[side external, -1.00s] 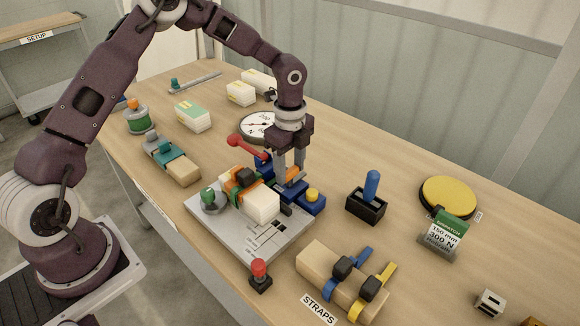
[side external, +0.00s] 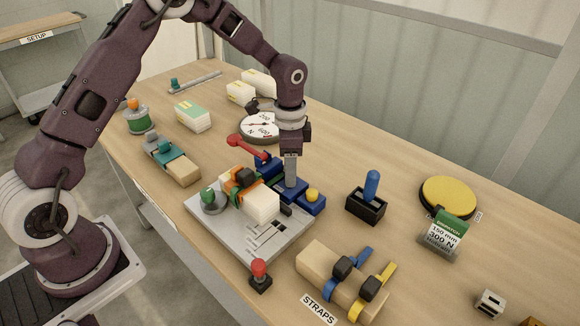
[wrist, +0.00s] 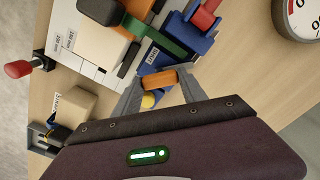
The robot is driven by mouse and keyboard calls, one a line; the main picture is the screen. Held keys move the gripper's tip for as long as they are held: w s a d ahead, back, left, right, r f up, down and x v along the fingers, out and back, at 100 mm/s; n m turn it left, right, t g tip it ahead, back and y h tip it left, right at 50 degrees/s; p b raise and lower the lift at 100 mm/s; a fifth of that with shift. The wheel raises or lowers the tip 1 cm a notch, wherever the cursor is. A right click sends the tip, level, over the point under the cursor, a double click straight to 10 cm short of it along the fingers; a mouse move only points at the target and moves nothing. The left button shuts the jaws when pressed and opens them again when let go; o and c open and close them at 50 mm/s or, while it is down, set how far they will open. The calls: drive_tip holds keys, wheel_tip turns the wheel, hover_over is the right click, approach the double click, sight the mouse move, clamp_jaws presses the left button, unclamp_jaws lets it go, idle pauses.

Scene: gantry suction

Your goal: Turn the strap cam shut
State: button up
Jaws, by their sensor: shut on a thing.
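My gripper (side external: 290,182) points down over the blue fixture (side external: 313,205) beside the white block (side external: 263,205). In the wrist view its fingers (wrist: 160,81) are shut on a small orange piece (wrist: 160,80) above the blue fixture. The side view hides this piece behind the fingers. The buckle also shows at the top of the wrist view (wrist: 103,9). I cannot tell how the orange piece joins the strap.
A red lever (side external: 245,145) rises behind the block, close to my fingers. A round dial (side external: 258,127) stands behind. A black holder with a blue handle (side external: 371,188) stands right; bare table lies between.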

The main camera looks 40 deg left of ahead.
drive_tip(key=n, duration=0.4)
drive_tip(key=shift+n, duration=2.5)
drive_tip(key=o, duration=1.4)
drive_tip(key=shift+c, duration=0.2)
drive_tip(key=shift+r, duration=0.1)
wheel_tip(320, 180, up, 6)
drive_tip(key=shift+r, duration=0.45)
